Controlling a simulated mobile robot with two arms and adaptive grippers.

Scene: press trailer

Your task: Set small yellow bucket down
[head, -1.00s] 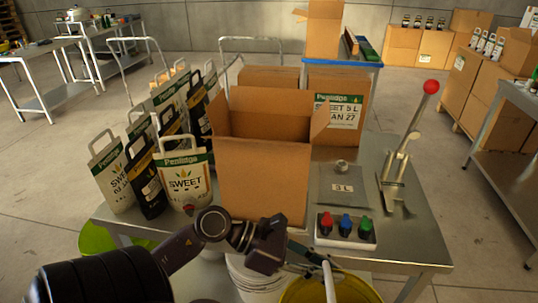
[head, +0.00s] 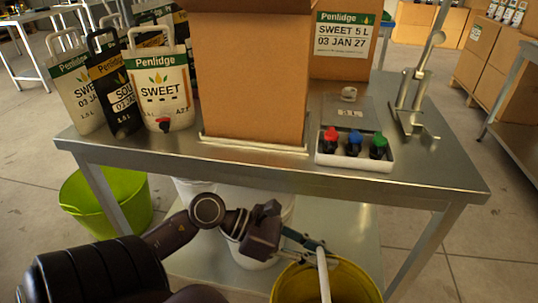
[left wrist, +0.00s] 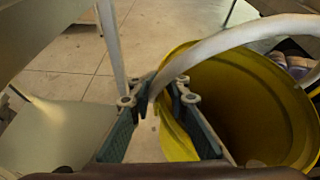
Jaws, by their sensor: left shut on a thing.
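The small yellow bucket (head: 350,281) is at the bottom of the head view, cut off by the frame edge, in front of the steel table. Its pale handle (head: 324,274) stands up across its mouth. My left gripper (head: 315,244) is shut on this handle, above the bucket's rim. In the left wrist view the bucket (left wrist: 245,105) is at the right, open mouth showing and dark inside. My left gripper (left wrist: 155,92) has its fingers at the curved handle (left wrist: 225,42) beside the rim. The bucket's bottom is hidden; I cannot tell whether it touches anything. My right gripper is not in view.
A green tub (head: 105,205) and white buckets (head: 255,250) are below.

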